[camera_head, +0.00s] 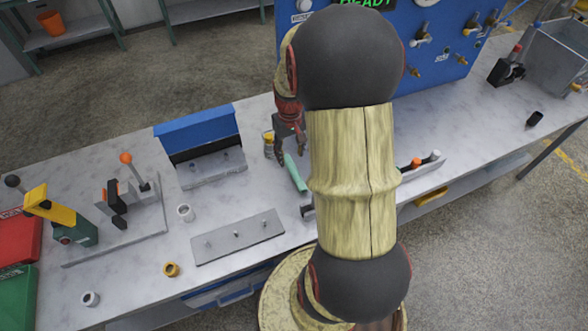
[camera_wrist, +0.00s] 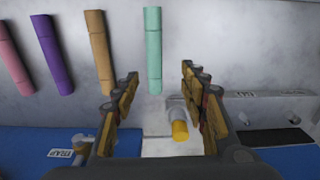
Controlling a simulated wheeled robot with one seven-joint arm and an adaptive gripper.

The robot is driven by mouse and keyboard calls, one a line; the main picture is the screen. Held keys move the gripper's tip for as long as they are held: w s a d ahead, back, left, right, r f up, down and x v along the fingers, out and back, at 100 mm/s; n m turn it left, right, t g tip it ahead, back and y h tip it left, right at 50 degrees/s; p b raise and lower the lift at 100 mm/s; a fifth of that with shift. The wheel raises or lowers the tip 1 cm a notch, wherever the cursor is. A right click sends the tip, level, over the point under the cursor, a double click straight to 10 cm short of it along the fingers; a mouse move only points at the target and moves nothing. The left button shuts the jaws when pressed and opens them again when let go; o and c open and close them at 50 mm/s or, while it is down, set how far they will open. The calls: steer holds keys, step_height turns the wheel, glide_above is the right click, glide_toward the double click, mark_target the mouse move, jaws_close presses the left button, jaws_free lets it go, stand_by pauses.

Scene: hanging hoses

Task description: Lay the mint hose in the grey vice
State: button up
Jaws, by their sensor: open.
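The mint hose (camera_wrist: 153,50) is a straight pale-green tube in the wrist view, ahead of the gap between my fingers. In the head view the mint hose (camera_head: 295,173) shows beside my arm, just below the fingers. My gripper (camera_wrist: 159,77) is open and empty, with a finger on either side of the hose's line. In the head view my gripper (camera_head: 288,152) points down at the hose's upper end; contact cannot be told. I cannot identify the grey vice for certain; a grey-based fixture with dark upright jaws (camera_head: 116,205) stands at the left of the bench.
Tan (camera_wrist: 100,52), purple (camera_wrist: 52,54) and pink (camera_wrist: 13,60) hoses lie left of the mint one. A yellow-tipped fitting (camera_wrist: 180,130) is near my fingers. A blue-backed block (camera_head: 197,130) and a pegged grey plate (camera_head: 260,235) stand left of my arm, which hides part of the bench.

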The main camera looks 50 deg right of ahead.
mark_target(295, 171)
steer(key=f, duration=0.2)
steer(key=s+d+f, duration=0.1)
steer(key=shift+d+f, duration=0.1)
steer(key=f+b, duration=0.1)
steer(key=f, duration=0.2)
steer(key=f+b, duration=0.1)
steer(key=f, duration=0.1)
steer(key=shift+s+a+f+b, duration=0.1)
steer(key=shift+a+f+b, duration=0.15)
steer(key=shift+a+b, duration=0.1)
steer(key=shift+f, duration=0.35)
steer(key=shift+r, duration=0.1)
steer(key=shift+c, duration=0.9)
jaws_close()
